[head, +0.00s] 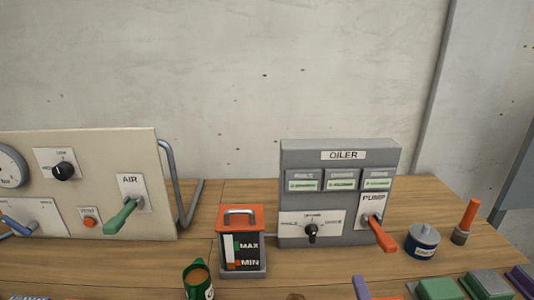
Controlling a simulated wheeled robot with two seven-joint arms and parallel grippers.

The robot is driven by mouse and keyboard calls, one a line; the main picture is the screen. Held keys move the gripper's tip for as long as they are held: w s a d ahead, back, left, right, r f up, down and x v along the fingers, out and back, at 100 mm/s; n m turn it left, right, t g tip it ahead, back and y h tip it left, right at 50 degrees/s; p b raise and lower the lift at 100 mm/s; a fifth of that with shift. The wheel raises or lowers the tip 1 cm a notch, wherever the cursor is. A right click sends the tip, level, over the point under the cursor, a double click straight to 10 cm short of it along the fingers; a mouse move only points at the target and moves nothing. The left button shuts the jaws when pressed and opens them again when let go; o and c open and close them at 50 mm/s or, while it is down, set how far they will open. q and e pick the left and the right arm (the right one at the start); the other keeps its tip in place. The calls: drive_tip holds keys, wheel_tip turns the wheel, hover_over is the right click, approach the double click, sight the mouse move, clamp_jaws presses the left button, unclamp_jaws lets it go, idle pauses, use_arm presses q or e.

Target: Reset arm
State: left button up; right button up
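Neither of my grippers nor any part of my arms shows clearly in the head view. The grey OILER box (292,180) stands on the wooden table with an orange PUMP lever (382,236) angled down toward the front right. The cream AIR panel (95,160) stands at the left with a green lever (122,217) pointing down and left. An orange-topped container (241,217) marked MAX and MIN stands between them.
A green mug (197,281) of brown liquid is near the front. A blue tin (423,240) and an orange-handled tool (467,221) stand right of the oiler. Several coloured blocks, one green (439,288), line the front right. The table behind the container is clear.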

drive_tip(key=s+d+f+m+g+h, duration=0.2)
drive_tip(key=s+d+f+m+g, duration=0.3)
drive_tip(key=f+m+g, duration=0.4)
drive_tip(key=s+a+f+m+g+y, duration=0.1)
drive_tip(key=s+a+m+g+y, duration=0.15)
drive_tip(key=s, duration=0.35)
drive_tip(key=s+a+f+m+g+y, duration=0.1)
drive_tip(key=s+a+f+m+g, duration=0.15)
drive_tip(key=s, duration=0.35)
drive_tip(key=s+d+f+g+p, duration=0.1)
drive_tip(key=s+f+g+p, duration=0.15)
drive_tip(key=f, duration=1.45)
use_arm(q)
drive_tip(key=r, duration=0.2)
drive_tip(key=w+r+p, duration=0.1)
drive_tip(key=shift+w+d+r, duration=0.1)
drive_tip(key=shift+w+r, duration=0.1)
drive_tip(key=shift+r, duration=0.2)
use_arm(e)
drive_tip(key=s+d+f, duration=0.1)
drive_tip(key=s+f, duration=0.2)
drive_tip(key=s, duration=0.3)
drive_tip(key=s+d+f+h, duration=0.1)
drive_tip(key=s+d+f, duration=0.1)
drive_tip(key=s+f, duration=0.2)
drive_tip(key=s, duration=0.2)
drive_tip(key=shift+s, duration=0.35)
